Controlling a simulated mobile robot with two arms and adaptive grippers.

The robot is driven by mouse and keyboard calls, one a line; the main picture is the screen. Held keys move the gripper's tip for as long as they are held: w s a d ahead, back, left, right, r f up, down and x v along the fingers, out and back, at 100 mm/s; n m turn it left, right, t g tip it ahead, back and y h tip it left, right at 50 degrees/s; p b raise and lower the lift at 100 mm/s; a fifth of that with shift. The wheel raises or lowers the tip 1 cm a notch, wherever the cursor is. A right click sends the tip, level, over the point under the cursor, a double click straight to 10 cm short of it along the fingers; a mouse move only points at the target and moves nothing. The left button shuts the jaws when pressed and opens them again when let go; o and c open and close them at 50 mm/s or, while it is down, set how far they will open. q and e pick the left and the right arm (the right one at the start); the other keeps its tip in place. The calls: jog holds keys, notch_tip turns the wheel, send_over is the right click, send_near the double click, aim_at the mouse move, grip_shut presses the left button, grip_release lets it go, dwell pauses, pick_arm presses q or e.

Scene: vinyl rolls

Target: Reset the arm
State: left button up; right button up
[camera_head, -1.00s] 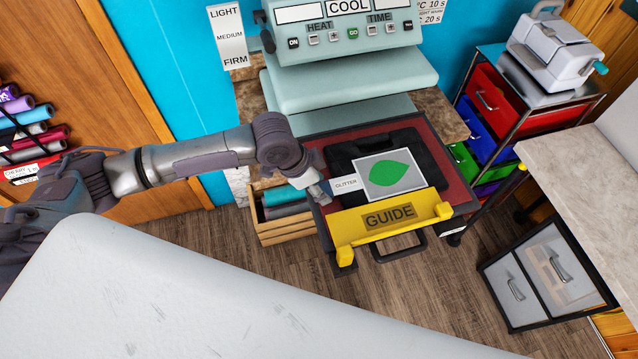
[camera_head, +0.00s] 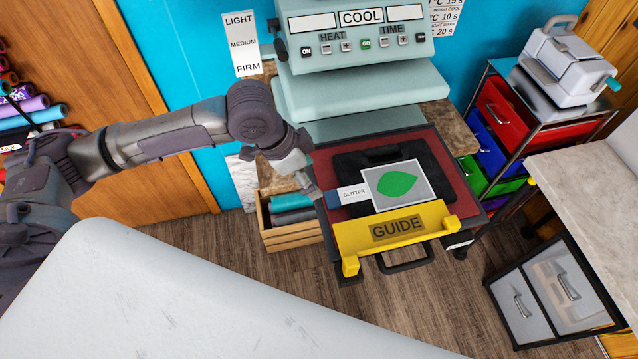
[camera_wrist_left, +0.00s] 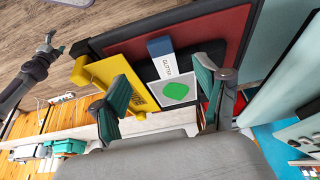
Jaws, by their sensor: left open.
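My left gripper (camera_head: 316,188) is over the left edge of the heat press's pulled-out red tray (camera_head: 434,151), beside the GLITTER tag (camera_head: 353,195). In the left wrist view its green-padded fingers (camera_wrist_left: 163,76) are spread apart with nothing held between them. The blue-and-white tag also shows in that view (camera_wrist_left: 161,58), beyond the fingers. It lies beside a grey card with a green leaf (camera_head: 397,185), on a black pad. My right gripper (camera_wrist_left: 49,45) appears small at the upper left of the wrist view; its jaw state is unclear.
A yellow GUIDE bar (camera_head: 397,228) crosses the tray front. The pale green press (camera_head: 352,95) stands behind. A wooden crate with rolls (camera_head: 290,238) is below left of the tray. A pale surface (camera_head: 200,300) fills the foreground. Coloured drawers (camera_head: 499,103) stand at the right.

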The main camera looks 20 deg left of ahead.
pick_arm(q)
jog(key=shift+v, duration=0.95)
